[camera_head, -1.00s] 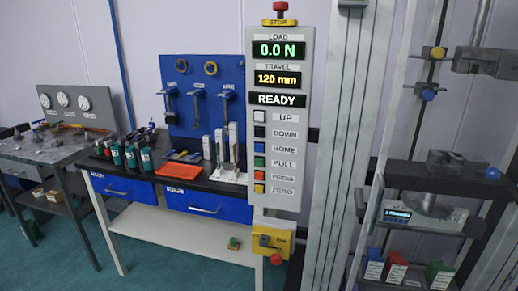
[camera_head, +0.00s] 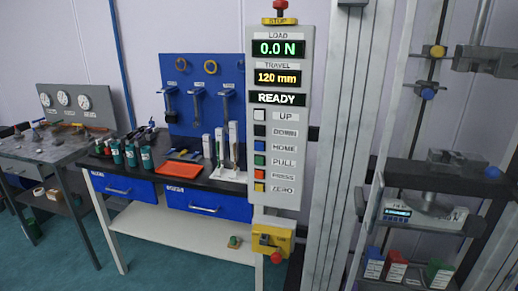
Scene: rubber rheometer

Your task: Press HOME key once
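A grey upright control panel (camera_head: 296,120) stands in the middle of the head view. Its column of small square keys has labels beside it. The blue HOME key (camera_head: 260,146) is third from the top, under UP and DOWN and above PULL. The displays (camera_head: 278,63) read LOAD 0.0 N, TRAVEL 120 mm and READY. A red STOP button (camera_head: 280,6) tops the panel. Neither of my grippers is in view.
Left of the panel is a workbench (camera_head: 130,184) with blue drawers, bottles and an orange tray (camera_head: 179,170). A yellow box (camera_head: 272,237) with a red knob sits below the panel. A tall metal frame with shelves (camera_head: 425,173) stands at right.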

